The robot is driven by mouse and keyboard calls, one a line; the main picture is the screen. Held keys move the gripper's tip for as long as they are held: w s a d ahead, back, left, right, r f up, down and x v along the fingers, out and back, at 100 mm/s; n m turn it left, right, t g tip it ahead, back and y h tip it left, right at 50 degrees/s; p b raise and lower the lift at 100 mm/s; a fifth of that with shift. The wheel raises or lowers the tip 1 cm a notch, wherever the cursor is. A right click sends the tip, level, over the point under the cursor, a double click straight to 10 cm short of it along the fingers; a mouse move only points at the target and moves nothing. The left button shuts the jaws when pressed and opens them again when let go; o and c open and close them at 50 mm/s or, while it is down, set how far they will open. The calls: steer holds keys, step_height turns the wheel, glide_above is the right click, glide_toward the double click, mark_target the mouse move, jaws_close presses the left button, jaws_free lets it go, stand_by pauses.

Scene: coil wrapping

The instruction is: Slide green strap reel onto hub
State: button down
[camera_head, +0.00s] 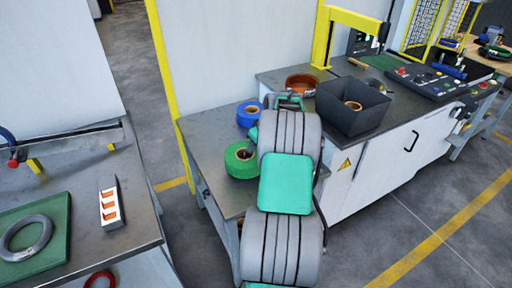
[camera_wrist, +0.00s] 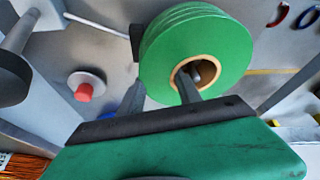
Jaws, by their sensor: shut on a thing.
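The green strap reel (camera_wrist: 165,50) fills the upper middle of the wrist view, with a tan core around its hole. My gripper (camera_wrist: 160,82) is shut on its rim, one finger in the core hole and the other at the outer edge. In the head view the green reel (camera_head: 240,161) shows just left of my arm, over the near end of the grey bench; my fingers are hidden there. I cannot tell whether it touches the bench. A grey disc with a red tip (camera_wrist: 85,90) shows at the left of the wrist view; I cannot tell whether it is the hub.
A blue reel (camera_head: 249,114) lies behind the green one. A dark bin (camera_head: 352,108) and an orange-brown reel (camera_head: 301,83) stand further right on the counter. A yellow post (camera_head: 168,90) rises behind the bench. A separate table (camera_head: 140,205) with a grey ring (camera_head: 27,238) is at left.

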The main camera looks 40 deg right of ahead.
steer(key=c, duration=1.1)
jaws_free()
steer(key=shift+r, duration=0.15)
steer(key=o, duration=0.4)
steer(key=shift+c, duration=0.2)
steer(key=shift+s+a+f, duration=0.1)
steer(key=shift+f, duration=0.2)
steer(key=v, duration=0.8)
steer(key=shift+r, duration=0.15)
